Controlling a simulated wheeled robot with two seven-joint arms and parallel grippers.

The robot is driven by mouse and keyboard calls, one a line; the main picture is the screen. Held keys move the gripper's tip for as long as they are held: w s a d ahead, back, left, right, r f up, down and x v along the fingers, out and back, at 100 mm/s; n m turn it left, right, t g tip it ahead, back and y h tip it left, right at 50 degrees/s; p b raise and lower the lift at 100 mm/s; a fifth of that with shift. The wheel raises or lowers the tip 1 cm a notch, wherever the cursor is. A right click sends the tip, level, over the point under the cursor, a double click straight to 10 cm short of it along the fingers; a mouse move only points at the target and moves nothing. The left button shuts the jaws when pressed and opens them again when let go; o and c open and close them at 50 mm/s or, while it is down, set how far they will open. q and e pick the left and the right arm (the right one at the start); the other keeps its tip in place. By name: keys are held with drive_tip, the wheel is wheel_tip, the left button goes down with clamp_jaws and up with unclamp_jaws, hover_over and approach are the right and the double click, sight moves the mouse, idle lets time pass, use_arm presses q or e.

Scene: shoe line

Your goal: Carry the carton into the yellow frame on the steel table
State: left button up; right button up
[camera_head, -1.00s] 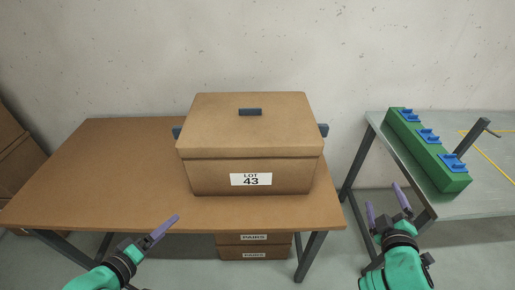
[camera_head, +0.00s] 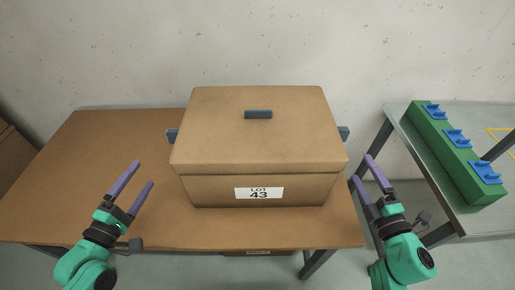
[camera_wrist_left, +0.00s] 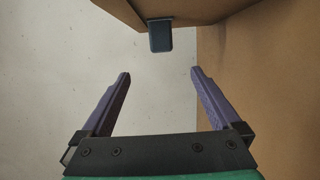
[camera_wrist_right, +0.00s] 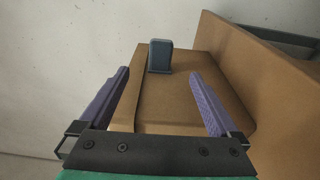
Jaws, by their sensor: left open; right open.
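The carton (camera_head: 258,130) is a brown lidded box with a "LOT 43" label, standing on a brown table. It has a dark handle on its lid and one on each side: the left handle (camera_head: 172,135) and the right handle (camera_head: 344,133). My left gripper (camera_head: 143,173) is open and empty, in front and left of the carton. The left handle (camera_wrist_left: 160,35) shows ahead of its fingers. My right gripper (camera_head: 362,169) is open and empty by the carton's right front. The right handle (camera_wrist_right: 160,56) shows ahead of its fingers. A part of the yellow frame (camera_head: 497,142) shows at the right edge.
The brown table (camera_head: 90,160) is bare left of the carton. The steel table (camera_head: 463,222) stands to the right across a gap, with a green block (camera_head: 452,150) carrying blue pieces along its near side. A dark bar stands beside it. Another brown box (camera_head: 14,165) is at far left.

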sight(168, 140)
use_arm(q)
drive_tip(key=x, duration=1.5)
drive_tip(key=shift+f, duration=0.1)
use_arm(e)
drive_tip(key=w, duration=0.5)
drive_tip(key=w+a, duration=0.1)
drive_tip(key=w, duration=0.9)
drive_tip(key=shift+a+f, duration=0.1)
drive_tip(key=shift+a, duration=0.15)
use_arm(q)
clamp_jaws()
use_arm(e)
clamp_jaws()
